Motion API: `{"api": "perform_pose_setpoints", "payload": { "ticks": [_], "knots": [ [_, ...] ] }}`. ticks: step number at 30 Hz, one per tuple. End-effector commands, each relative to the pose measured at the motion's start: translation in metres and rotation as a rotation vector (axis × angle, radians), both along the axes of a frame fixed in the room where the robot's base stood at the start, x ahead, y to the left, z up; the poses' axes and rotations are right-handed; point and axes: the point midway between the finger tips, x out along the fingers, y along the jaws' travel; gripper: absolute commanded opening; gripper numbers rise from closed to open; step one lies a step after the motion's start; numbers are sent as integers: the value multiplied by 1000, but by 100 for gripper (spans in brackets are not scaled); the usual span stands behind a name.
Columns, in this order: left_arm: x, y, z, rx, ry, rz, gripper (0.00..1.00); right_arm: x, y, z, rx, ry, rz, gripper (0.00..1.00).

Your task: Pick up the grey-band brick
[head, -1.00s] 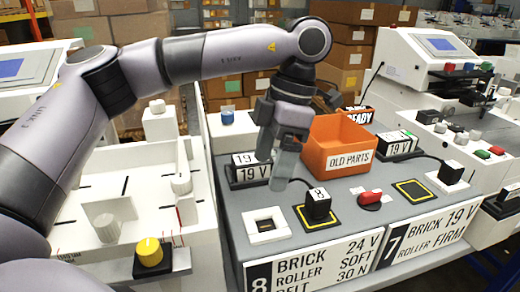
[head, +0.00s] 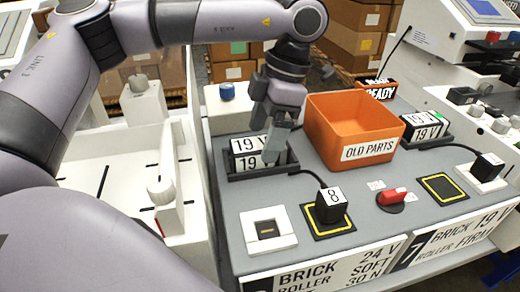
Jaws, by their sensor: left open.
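Two black bricks with white "19 V" labels stand in a dark holder (head: 232,177) on the left of the grey bench: a rear brick (head: 246,144) and a front brick (head: 248,163). Two more "19 V" bricks (head: 426,126) stand in a holder on the right, with a green mark by the rear one. I cannot make out a grey band on any of them. My left gripper (head: 273,150) is open and points down at the right end of the left pair, hiding part of their labels. I cannot tell whether it touches them. My right gripper is not in view.
An orange "OLD PARTS" bin (head: 350,128) stands right of my left gripper. A black plug marked 8 (head: 331,205) sits on a yellow-edged pad, its cable running to the left holder. A red switch (head: 392,196) and a white socket (head: 268,229) are nearby.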

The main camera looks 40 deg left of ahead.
Motion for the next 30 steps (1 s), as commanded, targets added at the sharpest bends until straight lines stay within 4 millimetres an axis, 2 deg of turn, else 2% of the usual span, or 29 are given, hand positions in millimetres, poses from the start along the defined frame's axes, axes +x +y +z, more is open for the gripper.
{"api": "perform_pose_setpoints", "payload": {
  "ticks": [4, 12, 13, 19, 30],
  "knots": [
    [-4, 4, -17, 1, -1, 1, 87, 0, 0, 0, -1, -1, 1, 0],
    [-4, 4, -21, 0, -1, 1, 87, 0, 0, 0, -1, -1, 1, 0],
    [-4, 4, -21, 0, -1, 1, 84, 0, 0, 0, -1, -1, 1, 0],
    [-4, 4, -21, 0, -1, 1, 19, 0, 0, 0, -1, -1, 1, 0],
    [-4, 4, -15, 0, -4, 0, 18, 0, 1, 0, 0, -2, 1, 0]
  ]
}}
